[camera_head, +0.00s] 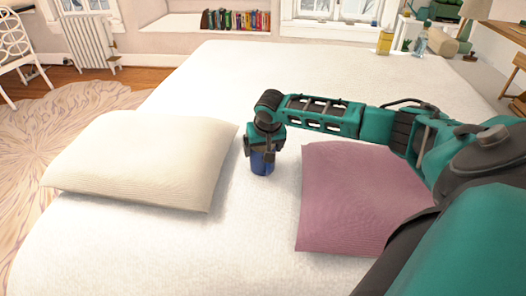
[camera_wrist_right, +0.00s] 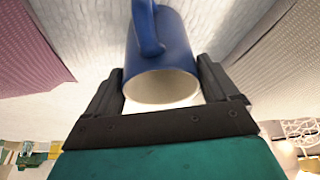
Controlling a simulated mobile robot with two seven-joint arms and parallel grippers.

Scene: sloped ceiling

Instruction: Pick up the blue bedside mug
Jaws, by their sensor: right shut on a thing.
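The blue mug (camera_head: 262,164) is on the white bed between the two pillows, partly covered from above by my right gripper (camera_head: 264,150). In the right wrist view the mug (camera_wrist_right: 165,45) shows its pale inside and its handle on the near side. The two dark fingers of my right gripper (camera_wrist_right: 160,92) stand on either side of the mug's rim and are shut on it. I cannot tell whether the mug's base touches the bed. My left gripper is not in view.
A cream pillow (camera_head: 145,158) lies left of the mug and a pink pillow (camera_head: 360,198) lies right of it. The white bed (camera_head: 215,85) is bare behind. A yellow bottle (camera_head: 385,41) and a clear bottle (camera_head: 420,43) stand at the far right.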

